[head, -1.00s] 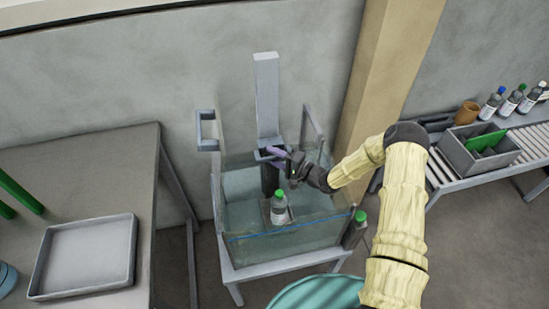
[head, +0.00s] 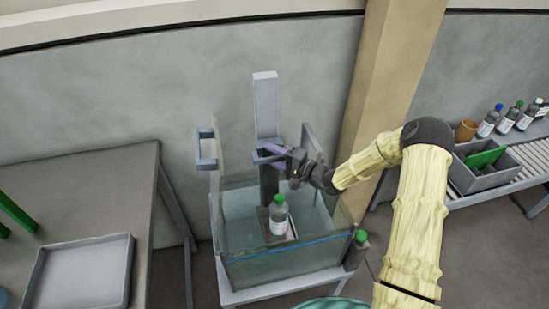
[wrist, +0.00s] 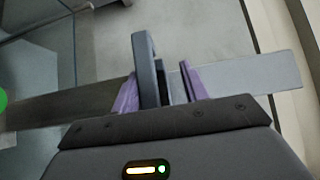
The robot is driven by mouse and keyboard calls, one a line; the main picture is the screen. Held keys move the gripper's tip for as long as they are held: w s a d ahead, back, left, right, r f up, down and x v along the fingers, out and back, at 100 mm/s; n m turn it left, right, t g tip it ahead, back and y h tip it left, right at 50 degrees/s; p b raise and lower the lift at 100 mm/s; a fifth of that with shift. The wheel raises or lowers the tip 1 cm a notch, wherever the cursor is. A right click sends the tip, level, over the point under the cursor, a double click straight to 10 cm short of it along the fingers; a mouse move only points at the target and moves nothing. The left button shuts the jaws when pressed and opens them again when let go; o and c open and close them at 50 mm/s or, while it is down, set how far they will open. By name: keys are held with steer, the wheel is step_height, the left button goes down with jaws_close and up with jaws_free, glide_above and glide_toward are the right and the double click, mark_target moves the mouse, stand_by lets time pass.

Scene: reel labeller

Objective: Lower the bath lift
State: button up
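The bath lift has an upright grey column (head: 266,105) behind a glass bath (head: 240,262). A dark carriage arm (head: 269,185) runs down from it to a small platform carrying a white-labelled bottle with a green cap (head: 278,216). The bottle stands upright, inside the bath's outline; how much of it is in liquid is unclear. My gripper (head: 270,152) is at the carriage on the column.
A table with an empty grey tray (head: 80,275) is at left. A green-capped bottle (head: 356,249) stands beside the bath's right front corner. At right a roller bench holds a divided grey bin (head: 482,178), a brown cup (head: 466,130) and several bottles. A bracket (head: 206,149) projects left of the bath.

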steer(key=shift+r, duration=0.1)
steer(key=p+v, duration=0.4)
steer(key=v, duration=1.6)
stand_by(1.7)
steer(key=shift+p, duration=0.4)
